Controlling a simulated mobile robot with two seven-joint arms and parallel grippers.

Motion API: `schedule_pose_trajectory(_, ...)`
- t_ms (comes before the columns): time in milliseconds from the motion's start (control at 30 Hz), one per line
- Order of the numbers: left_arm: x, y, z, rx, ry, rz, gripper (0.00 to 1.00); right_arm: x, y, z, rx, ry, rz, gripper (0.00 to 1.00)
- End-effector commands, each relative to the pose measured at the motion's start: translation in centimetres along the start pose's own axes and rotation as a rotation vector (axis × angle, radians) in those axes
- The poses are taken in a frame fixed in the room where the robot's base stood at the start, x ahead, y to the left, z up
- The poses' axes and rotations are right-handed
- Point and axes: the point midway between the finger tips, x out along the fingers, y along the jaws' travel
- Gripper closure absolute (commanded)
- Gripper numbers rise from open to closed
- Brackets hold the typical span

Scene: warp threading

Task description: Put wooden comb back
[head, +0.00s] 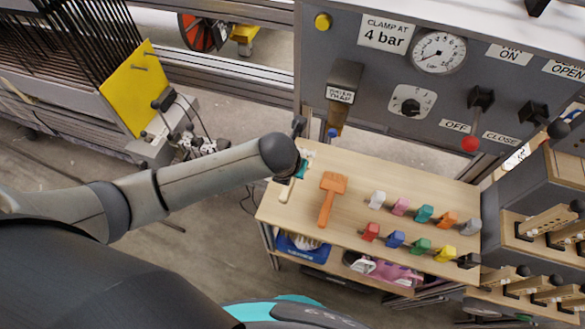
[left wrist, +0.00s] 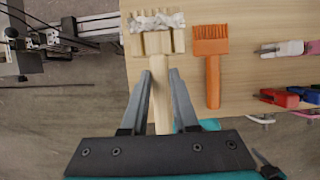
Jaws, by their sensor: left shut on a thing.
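The pale wooden comb (left wrist: 159,82) points away from me in the left wrist view, with white fluff across its teeth. My left gripper (left wrist: 160,74) is shut on its handle, one finger on each side. In the head view the comb's handle (head: 285,191) shows below my left gripper (head: 294,172), at the left end of the wooden table top (head: 345,170). My arm hides most of the comb there. I cannot tell whether the comb touches the table. My right gripper is not in view.
An orange comb (head: 331,195) lies just right of the wooden comb. Several coloured clips (head: 424,214) stand in two rows farther right. A grey control panel (head: 370,70) with a gauge, lever and knobs rises behind the table. A yellow plate (head: 139,88) stands at left.

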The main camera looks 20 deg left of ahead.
Motion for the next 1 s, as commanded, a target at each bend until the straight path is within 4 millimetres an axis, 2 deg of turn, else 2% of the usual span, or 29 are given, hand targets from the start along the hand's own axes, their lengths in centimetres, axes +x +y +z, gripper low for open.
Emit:
schedule_pose_trajectory(33, 0.7, 0.0, -0.3, 0.000, 0.000, -0.001, 1.00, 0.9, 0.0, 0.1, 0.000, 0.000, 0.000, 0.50)
schedule_pose_trajectory(500, 5.2, -0.1, -2.2, -0.001, -0.001, 0.000, 1.00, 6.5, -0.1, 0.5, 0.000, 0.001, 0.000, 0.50)
schedule_pose_trajectory(800, 7.3, 0.0, -3.1, -0.001, 0.000, 0.001, 1.00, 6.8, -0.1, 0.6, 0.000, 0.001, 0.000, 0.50)
schedule_pose_trajectory(1000, 7.6, 0.0, -3.2, -0.002, 0.000, 0.001, 1.00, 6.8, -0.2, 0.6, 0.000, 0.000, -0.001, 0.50)
